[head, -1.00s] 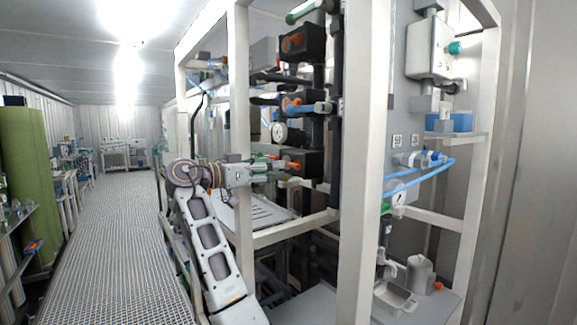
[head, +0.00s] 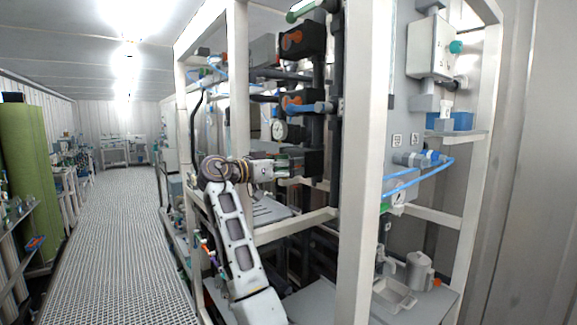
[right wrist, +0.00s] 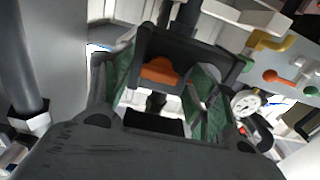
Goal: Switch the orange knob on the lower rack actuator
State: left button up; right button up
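The lower rack actuator (head: 314,163) is a black box on the rack, the lowest of three in the head view. Its orange knob (right wrist: 160,71) shows in the right wrist view, on the black face of the actuator. In the head view this knob is hidden by my gripper. My right gripper (head: 288,163) is at the actuator's left side. In the right wrist view, my right gripper (right wrist: 163,88) is open, with green-padded fingers on either side of the knob. Gaps show between the knob and both pads. My left gripper is out of view.
Two similar actuators with orange knobs, the upper (head: 292,41) and middle (head: 291,102), sit above. A pressure gauge (head: 279,130) is just above my gripper. White rack posts (head: 357,170) stand close by. The grated walkway (head: 120,235) at left is clear.

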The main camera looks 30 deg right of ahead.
jog(key=c, duration=0.9)
jog(key=shift+c, duration=0.2)
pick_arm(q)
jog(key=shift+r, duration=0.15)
pick_arm(e)
jog(key=shift+n, duration=0.4)
pick_arm(q)
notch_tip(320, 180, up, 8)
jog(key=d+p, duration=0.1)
jog(key=p, duration=0.6)
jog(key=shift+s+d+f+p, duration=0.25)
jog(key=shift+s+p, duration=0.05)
jog(key=shift+p, duration=0.1)
pick_arm(e)
jog(key=n, duration=1.5)
jog(key=shift+r, duration=0.15)
